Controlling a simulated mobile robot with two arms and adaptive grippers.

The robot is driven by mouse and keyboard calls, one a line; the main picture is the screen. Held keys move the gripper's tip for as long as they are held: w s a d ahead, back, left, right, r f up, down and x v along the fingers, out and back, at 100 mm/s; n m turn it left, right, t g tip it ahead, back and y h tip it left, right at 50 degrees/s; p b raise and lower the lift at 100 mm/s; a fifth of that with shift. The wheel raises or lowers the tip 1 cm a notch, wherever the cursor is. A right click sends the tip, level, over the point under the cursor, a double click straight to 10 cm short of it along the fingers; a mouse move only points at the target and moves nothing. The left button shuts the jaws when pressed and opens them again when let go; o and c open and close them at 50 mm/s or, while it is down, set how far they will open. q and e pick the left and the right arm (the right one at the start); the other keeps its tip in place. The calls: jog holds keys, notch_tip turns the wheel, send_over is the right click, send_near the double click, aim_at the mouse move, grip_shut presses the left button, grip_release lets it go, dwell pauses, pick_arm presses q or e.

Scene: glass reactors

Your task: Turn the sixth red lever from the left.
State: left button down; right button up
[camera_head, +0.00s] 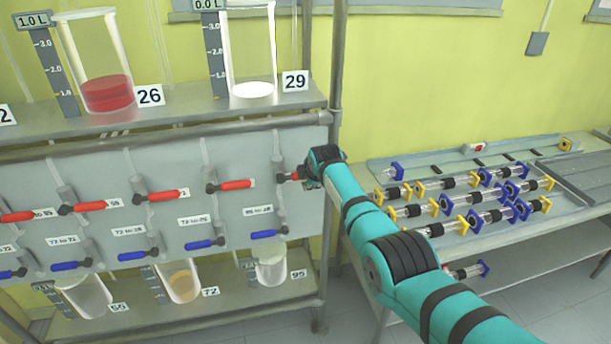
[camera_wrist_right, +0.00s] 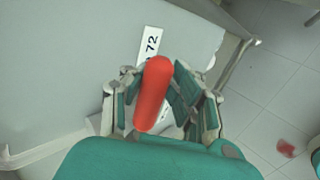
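A row of red levers runs across the grey panel, with red handles at the far left (camera_head: 15,216), then (camera_head: 84,207), (camera_head: 161,196) and (camera_head: 231,185). The rightmost red lever (camera_head: 290,176) is mostly hidden by my right gripper (camera_head: 306,174). In the wrist view the red lever (camera_wrist_right: 153,95) lies between the two fingers of my right gripper (camera_wrist_right: 152,92). The fingers stand on either side of it, with a narrow gap visible on the left; contact on the right is unclear. My left gripper is not in view.
Blue levers (camera_head: 205,244) form a row below the red ones. Glass vessels stand on the shelf above, one with red liquid (camera_head: 108,92), and on the shelf below. A metal post (camera_head: 334,110) stands beside my right arm. A table (camera_head: 480,237) with several cylindrical parts is at right.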

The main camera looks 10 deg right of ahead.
jog(key=o, duration=0.5)
jog(key=shift+s+d+r, duration=0.3)
jog(key=shift+d+r, duration=0.05)
jog(key=shift+d, duration=0.05)
jog(key=shift+w+a, duration=0.2)
jog(key=shift+a, duration=0.15)
jog(key=shift+r, duration=0.1)
jog(key=v, duration=1.2)
jog(key=shift+s+d, duration=0.2)
jog(key=shift+d, duration=0.05)
jog(key=shift+f, duration=0.3)
